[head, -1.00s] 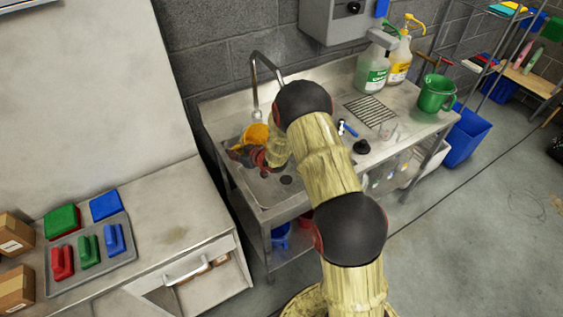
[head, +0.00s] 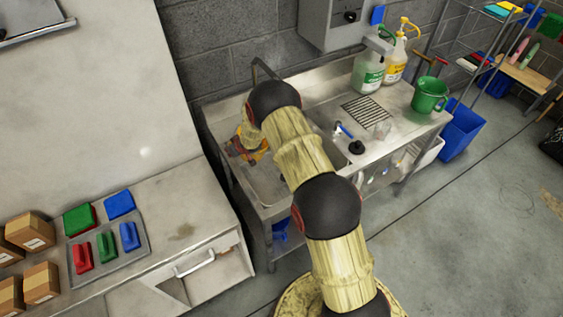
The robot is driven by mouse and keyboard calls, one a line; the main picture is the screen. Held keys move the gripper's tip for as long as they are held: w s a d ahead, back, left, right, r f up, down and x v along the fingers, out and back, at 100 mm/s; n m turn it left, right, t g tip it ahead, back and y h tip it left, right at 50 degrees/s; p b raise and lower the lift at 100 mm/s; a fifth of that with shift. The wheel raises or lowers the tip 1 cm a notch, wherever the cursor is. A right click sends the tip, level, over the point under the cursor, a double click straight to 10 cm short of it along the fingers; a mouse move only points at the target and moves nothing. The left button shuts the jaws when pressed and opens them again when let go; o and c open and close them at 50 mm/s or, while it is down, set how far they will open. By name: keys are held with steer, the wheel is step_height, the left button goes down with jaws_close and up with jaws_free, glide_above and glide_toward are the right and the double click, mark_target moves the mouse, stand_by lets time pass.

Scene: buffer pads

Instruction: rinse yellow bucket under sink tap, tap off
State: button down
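The sink basin (head: 268,188) is set in the metal counter, left of the drainboard. The tap (head: 257,68) curves over its back edge; my arm hides the spout, and I cannot tell whether water runs. Yellow-orange parts of the yellow bucket (head: 257,155) show low in the left side of the basin, mixed with my gripper. My gripper (head: 240,148) is at the bucket, dark and red, largely covering it. Its fingers are too small and hidden to tell whether they are shut on the bucket.
A blue-handled piece (head: 345,130) and black knob (head: 357,147) are near the basin's right. A tray of brushes (head: 128,262) lies on the left bench.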

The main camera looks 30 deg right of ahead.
steer(key=shift+w+a+r+g+h+p, duration=0.25)
steer(key=shift+r+g+h+p, duration=0.2)
steer(key=shift+p, duration=2.5)
steer(key=p, duration=0.3)
steer(key=m+g+p, duration=0.1)
steer(key=p, duration=0.2)
steer(key=shift+s+a+f, duration=0.15)
steer(key=shift+a, duration=0.15)
steer(key=p, duration=0.3)
steer(key=shift+a+m+g+h, duration=0.1)
steer(key=shift+m+g+h, duration=0.15)
steer(key=shift+m+h, duration=0.15)
steer(key=p, duration=0.2)
steer(key=shift+a+p, duration=0.15)
steer(key=shift+p, duration=0.25)
steer(key=shift+s+a+f+m+g+p, duration=0.2)
steer(key=shift+s+m+g+p, duration=0.15)
steer(key=shift+p, duration=0.7)
